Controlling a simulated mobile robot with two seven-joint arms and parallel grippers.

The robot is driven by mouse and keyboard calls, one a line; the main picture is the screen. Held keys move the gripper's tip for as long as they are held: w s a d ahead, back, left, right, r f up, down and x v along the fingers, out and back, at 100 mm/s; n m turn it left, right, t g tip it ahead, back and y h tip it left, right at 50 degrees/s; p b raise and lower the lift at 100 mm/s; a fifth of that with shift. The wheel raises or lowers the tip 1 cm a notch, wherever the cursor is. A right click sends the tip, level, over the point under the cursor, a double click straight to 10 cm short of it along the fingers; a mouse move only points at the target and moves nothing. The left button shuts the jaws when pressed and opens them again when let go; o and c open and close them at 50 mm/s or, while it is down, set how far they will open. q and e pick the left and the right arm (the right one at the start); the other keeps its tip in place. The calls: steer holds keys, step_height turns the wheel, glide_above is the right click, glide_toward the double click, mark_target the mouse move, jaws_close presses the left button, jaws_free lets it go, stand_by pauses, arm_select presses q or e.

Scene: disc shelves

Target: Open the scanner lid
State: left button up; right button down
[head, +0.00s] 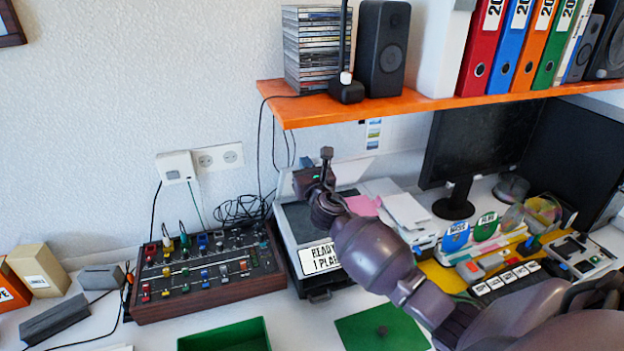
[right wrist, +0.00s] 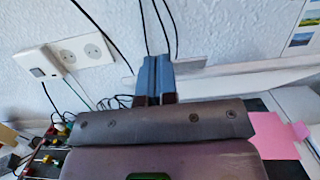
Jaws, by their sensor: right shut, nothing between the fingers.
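The scanner (head: 286,238) stands on the desk below the orange shelf, with a dark flat bed (head: 300,222) showing on top. A pale panel at its back edge, which looks like the lid (head: 350,170), stands raised near the wall. It shows as a pale strip in the right wrist view (right wrist: 245,80). My right gripper (head: 327,153) is shut and empty, over the back of the scanner in front of the panel. Its closed fingers (right wrist: 157,77) overlap the strip; I cannot tell whether they touch it. My arm hides part of the scanner. My left gripper is not in view.
A mixer-like panel with coloured knobs (head: 205,270) stands left of the scanner. Pink paper (head: 362,205) and white papers (head: 405,210) lie to the right. The orange shelf (head: 420,101) overhangs the back. A green tray (head: 225,337) is in front.

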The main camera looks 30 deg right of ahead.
steer(key=w+d+r, duration=0.2)
steer(key=w+r, duration=0.2)
steer(key=w, duration=0.4)
steer(key=shift+w, duration=0.35)
steer(key=v, duration=1)
steer(key=shift+s+p, duration=0.4)
steer(key=shift+p, duration=0.05)
steer(key=shift+a, duration=0.15)
